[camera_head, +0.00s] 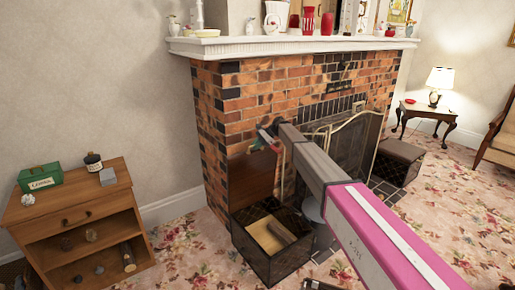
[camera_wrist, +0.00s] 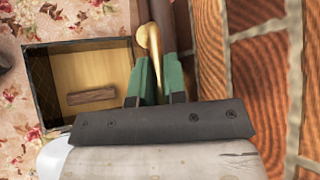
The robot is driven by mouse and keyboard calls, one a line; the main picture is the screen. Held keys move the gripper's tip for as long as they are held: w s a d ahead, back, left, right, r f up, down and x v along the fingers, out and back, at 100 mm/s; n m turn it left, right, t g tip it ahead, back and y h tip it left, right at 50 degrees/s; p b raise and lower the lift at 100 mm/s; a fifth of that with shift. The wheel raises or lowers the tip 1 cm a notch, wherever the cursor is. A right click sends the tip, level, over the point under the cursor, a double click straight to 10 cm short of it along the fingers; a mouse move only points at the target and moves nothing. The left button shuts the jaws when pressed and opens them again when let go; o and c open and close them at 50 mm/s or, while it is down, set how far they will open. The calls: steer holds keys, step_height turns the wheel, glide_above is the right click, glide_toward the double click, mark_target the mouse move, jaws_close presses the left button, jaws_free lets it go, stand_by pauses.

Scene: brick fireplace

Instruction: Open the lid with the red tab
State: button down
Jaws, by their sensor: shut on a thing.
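The dark box (camera_head: 262,262) stands on the carpet before the fireplace, its top open. Its brown lid (camera_head: 252,183) stands about upright at the back, close to the brickwork. My gripper (camera_head: 267,140) is at the lid's upper edge, with a bit of red beside its fingers. In the wrist view my green fingers (camera_wrist: 158,82) are shut with a brass-coloured curved piece (camera_wrist: 150,42) between or just beyond them. The lid's red tab is not clearly visible there. The open box (camera_wrist: 85,44) lies below and left, with a wooden piece (camera_wrist: 91,96) inside.
The brick fireplace (camera_head: 240,95) is right behind the lid, and the bricks are close on the right in the wrist view. A brass-edged fire screen (camera_head: 345,140) stands to the right. A wooden cabinet (camera_head: 82,187) stands at left. Flowered carpet (camera_head: 180,245) is clear between.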

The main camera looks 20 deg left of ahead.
steer(key=shift+w, duration=0.1)
steer(key=c, duration=1.2)
jaws_free()
steer(key=shift+o, duration=0.2)
steer(key=v, duration=1)
steer(key=shift+w+d+r, duration=0.2)
steer(key=shift+d, duration=0.05)
